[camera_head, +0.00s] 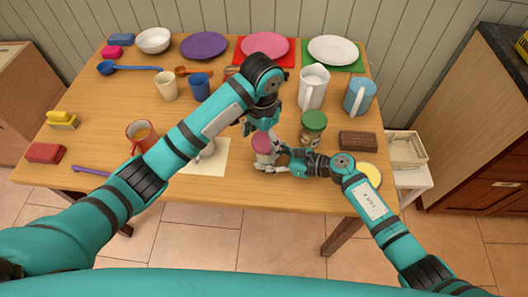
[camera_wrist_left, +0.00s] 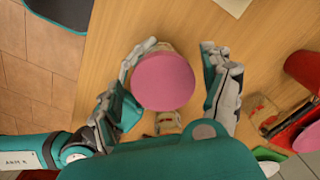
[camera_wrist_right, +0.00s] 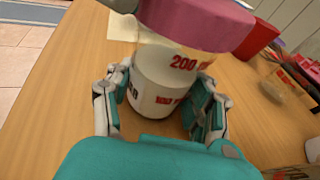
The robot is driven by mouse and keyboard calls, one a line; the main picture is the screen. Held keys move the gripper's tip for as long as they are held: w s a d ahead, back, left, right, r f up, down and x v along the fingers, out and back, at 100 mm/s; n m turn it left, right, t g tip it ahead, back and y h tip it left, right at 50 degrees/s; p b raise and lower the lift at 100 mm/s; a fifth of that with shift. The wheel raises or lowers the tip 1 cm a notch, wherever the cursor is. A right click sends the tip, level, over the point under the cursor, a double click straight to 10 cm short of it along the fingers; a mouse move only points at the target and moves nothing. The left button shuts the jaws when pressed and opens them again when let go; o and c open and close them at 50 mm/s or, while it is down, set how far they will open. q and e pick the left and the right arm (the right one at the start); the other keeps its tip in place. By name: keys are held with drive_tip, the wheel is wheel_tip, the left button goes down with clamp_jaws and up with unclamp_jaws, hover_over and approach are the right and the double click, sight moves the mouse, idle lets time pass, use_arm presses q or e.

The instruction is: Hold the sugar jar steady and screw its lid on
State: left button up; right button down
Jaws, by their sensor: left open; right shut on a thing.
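The sugar jar is a clear jar (camera_wrist_right: 160,85) with white contents and red print, standing upright on the table. Its pink lid (camera_head: 262,142) sits on top of it; whether the threads are engaged cannot be told. The lid (camera_wrist_left: 163,82) also shows from above in the left wrist view. My right gripper (camera_head: 268,160) is shut on the jar body from the side, one finger on each side in the right wrist view (camera_wrist_right: 155,105). My left gripper (camera_wrist_left: 178,75) is open above the jar, its fingers spread around the lid, with a gap on the right side.
A green-lidded jar (camera_head: 313,126) and a brown block (camera_head: 358,141) stand right of the jar. A white pitcher (camera_head: 312,88) and blue pitcher (camera_head: 360,96) stand behind. A red mug (camera_head: 141,136) is at left. A paper sheet (camera_head: 215,158) lies left of the jar.

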use_arm(q)
drive_tip(key=n, duration=0.9)
drive_tip(key=shift+c, duration=0.3)
drive_tip(key=shift+a, duration=0.2)
drive_tip(key=c, duration=1.1)
drive_tip(key=m, duration=0.3)
drive_tip(key=shift+w+a, duration=0.1)
drive_tip(key=shift+a, duration=0.05)
drive_tip(key=shift+c, duration=0.2)
drive_tip(key=m, duration=0.4)
drive_tip(key=shift+f, duration=0.1)
drive_tip(key=m, duration=0.5)
drive_tip(key=shift+s+d+m, duration=0.25)
drive_tip(key=shift+s+m, duration=0.05)
drive_tip(key=shift+m, duration=0.5)
